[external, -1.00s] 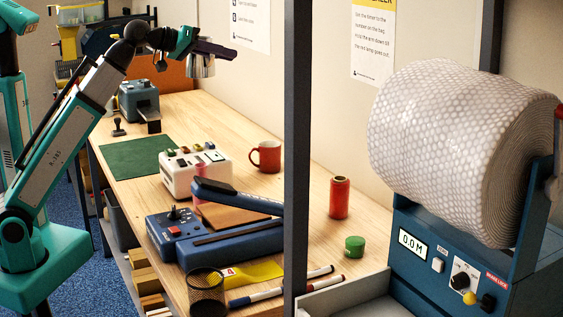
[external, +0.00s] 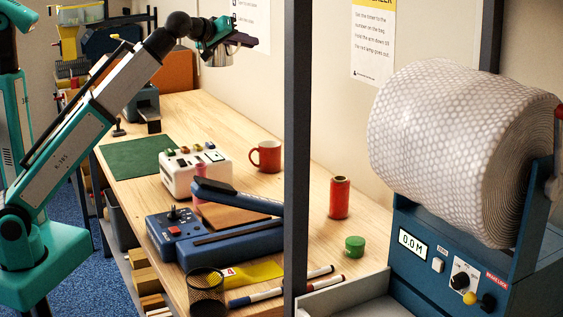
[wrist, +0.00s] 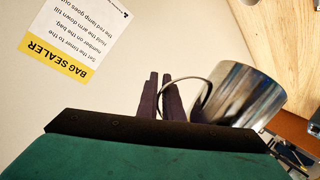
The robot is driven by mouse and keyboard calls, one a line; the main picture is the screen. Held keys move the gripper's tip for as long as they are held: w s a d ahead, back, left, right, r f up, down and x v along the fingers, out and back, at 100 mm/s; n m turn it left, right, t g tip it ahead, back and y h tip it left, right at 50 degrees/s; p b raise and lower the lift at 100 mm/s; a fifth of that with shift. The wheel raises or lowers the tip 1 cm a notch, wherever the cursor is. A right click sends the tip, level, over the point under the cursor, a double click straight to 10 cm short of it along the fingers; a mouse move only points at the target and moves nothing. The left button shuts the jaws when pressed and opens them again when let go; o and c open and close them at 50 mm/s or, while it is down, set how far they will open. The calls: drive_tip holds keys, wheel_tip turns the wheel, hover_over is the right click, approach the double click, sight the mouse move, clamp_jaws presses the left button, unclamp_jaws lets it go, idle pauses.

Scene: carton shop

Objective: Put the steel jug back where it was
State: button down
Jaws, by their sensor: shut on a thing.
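The steel jug (external: 215,57) hangs in the air over the back part of the workbench, near the wall. In the wrist view the jug (wrist: 248,95) is a shiny metal cylinder, tilted in the picture, with a thin loop handle. My gripper (wrist: 162,98) is shut on the jug by its handle side, the dark fingers close together beside the body. In the external view my gripper (external: 238,40) is high above the bench, with the jug partly hidden under it.
The bench (external: 235,122) is clear below the jug. A red mug (external: 265,157), a white device (external: 193,172), a green mat (external: 137,158) and a blue sealer (external: 215,243) stand on it. A dark post (external: 297,150) rises in front.

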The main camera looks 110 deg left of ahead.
drive_tip(key=w+a+f+p, duration=0.2)
drive_tip(key=w+a+f, duration=0.1)
drive_tip(key=w+f, duration=0.7)
drive_tip(key=w+a+f+p, duration=0.1)
drive_tip(key=w+a+f, duration=0.1)
drive_tip(key=w+f, duration=0.8)
drive_tip(key=w+d+f+t+p, duration=0.1)
drive_tip(key=w+d+f, duration=0.1)
drive_tip(key=f, duration=0.8)
drive_tip(key=shift+d+f+m+p, duration=0.35)
drive_tip(key=shift+d+f+m, duration=0.05)
drive_tip(key=shift+d, duration=0.15)
drive_tip(key=shift+f, duration=0.1)
wheel_tip(320, 180, down, 6)
drive_tip(key=p, duration=0.1)
drive_tip(key=shift+f, duration=0.15)
drive_tip(key=shift+f+p, duration=0.4)
drive_tip(key=shift+f, duration=1.35)
drive_tip(key=shift+f, duration=0.1)
